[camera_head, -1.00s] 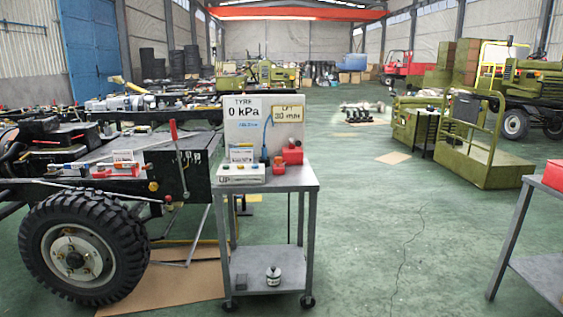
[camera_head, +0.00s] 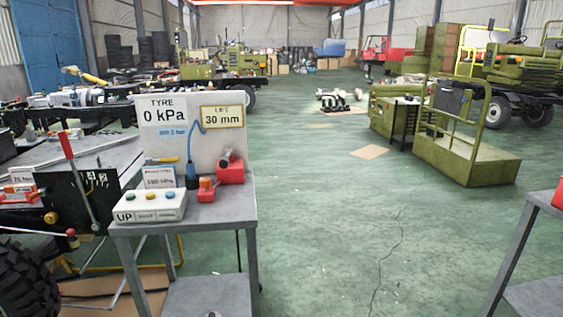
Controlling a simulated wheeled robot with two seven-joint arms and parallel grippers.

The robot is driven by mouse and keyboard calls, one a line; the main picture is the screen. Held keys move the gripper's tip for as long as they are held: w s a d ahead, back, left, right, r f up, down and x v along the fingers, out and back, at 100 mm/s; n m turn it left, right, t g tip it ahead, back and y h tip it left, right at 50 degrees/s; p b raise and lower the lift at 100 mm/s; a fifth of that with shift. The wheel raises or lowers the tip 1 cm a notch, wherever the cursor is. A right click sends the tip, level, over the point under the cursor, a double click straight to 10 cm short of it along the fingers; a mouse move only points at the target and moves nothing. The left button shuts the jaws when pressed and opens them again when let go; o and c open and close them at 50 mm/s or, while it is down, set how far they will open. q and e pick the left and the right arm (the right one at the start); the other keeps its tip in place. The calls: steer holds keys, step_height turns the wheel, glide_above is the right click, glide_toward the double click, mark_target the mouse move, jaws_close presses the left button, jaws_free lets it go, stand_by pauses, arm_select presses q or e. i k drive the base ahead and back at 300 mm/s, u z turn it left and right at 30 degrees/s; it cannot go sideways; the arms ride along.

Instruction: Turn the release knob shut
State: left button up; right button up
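A grey cart (camera_head: 232,209) stands at the left, with a white panel (camera_head: 185,115) reading "TYRE 0 kPa" and "LIFT 30 mm". On the cart top is a small red block with an orange knob (camera_head: 206,184). Behind it to the right is a larger red block (camera_head: 231,174) with a dark cylindrical part. I cannot tell for sure which is the release knob, or how far it is turned. A white button box (camera_head: 150,206) marked "UP" sits in front at the left. Neither of my grippers is in view.
A vehicle chassis with a red-topped lever (camera_head: 68,146) and a black tyre (camera_head: 25,280) stands left of the cart. Another grey table (camera_head: 545,200) is at the right edge. The green floor (camera_head: 340,230) between them is clear.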

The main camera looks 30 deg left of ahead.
mark_target(205, 183)
steer(key=u, duration=0.3)
steer(key=i, duration=1.35)
steer(key=u, duration=0.95)
